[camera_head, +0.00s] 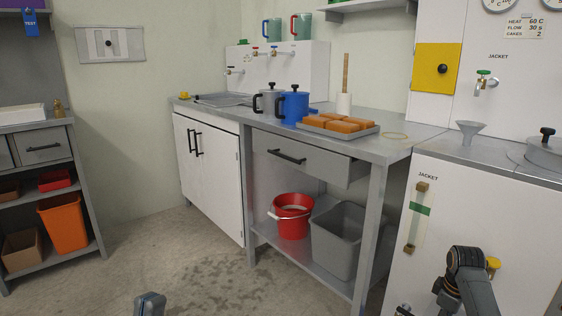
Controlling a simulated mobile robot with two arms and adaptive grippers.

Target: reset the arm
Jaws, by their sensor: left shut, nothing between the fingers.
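A small grey-blue part of my left gripper (149,304) shows at the bottom edge, left of centre, low over the floor. It is shut with nothing in it; most of it is cut off by the frame. My right arm shows as a dark jointed link at the lower right, in front of the white cabinet (385,290).
A grey workbench (400,148) holds a tray of orange blocks (340,124), a blue jug (293,106) and a grey jug (269,101). Below are a red bucket (292,222) and a grey bin (337,240). A shelf unit with an orange bin (64,222) stands left. Floor between is clear.

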